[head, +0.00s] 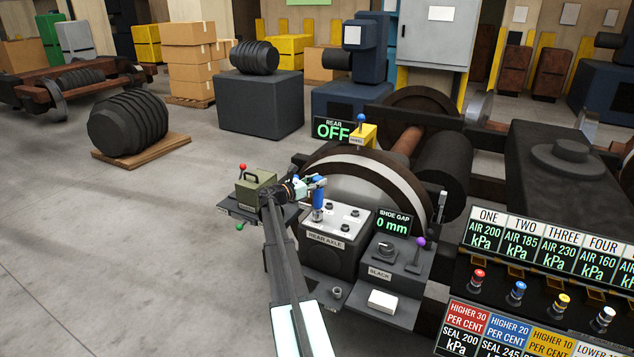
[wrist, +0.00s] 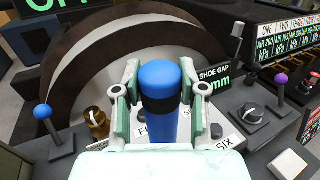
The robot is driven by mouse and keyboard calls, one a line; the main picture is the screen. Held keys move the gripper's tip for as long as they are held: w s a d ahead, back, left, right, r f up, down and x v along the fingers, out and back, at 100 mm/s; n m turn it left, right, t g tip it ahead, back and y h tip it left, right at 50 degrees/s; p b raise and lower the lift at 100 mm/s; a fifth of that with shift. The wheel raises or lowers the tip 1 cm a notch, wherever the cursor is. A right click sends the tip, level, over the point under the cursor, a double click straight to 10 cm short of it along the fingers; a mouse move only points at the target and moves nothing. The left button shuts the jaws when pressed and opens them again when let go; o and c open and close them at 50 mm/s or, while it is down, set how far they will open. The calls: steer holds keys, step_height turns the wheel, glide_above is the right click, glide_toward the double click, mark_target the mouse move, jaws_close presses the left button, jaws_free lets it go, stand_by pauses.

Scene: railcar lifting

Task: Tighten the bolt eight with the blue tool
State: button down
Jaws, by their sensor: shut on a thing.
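The blue tool (head: 318,205) stands upright at the rear axle block, and in the wrist view its blue shaft and rounded top (wrist: 161,85) fill the middle. My gripper (head: 316,186) is shut on the tool; its pale green fingers (wrist: 160,78) flank the shaft. The light top plate of the rear axle block (head: 340,214) carries several dark bolts. Labels beginning "FI" and reading "SIX" show beside the tool in the wrist view. No label for bolt eight is readable. The tool's lower end is hidden in the wrist view, so I cannot tell whether it touches a bolt.
A slack box (head: 390,262) with a knob and purple-topped lever stands right of the block. Its display reads shoe gap 0 mm. The wheel (head: 365,165) rises behind, with a "REAR OFF" sign. A green case (head: 256,190) lies left.

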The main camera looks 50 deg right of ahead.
steer(key=shift+f+b, duration=0.35)
steer(key=shift+f, duration=0.55)
stand_by(1.6)
steer(key=shift+r, duration=0.1)
steer(key=shift+r+p, duration=2.05)
steer(key=shift+r, duration=1.45)
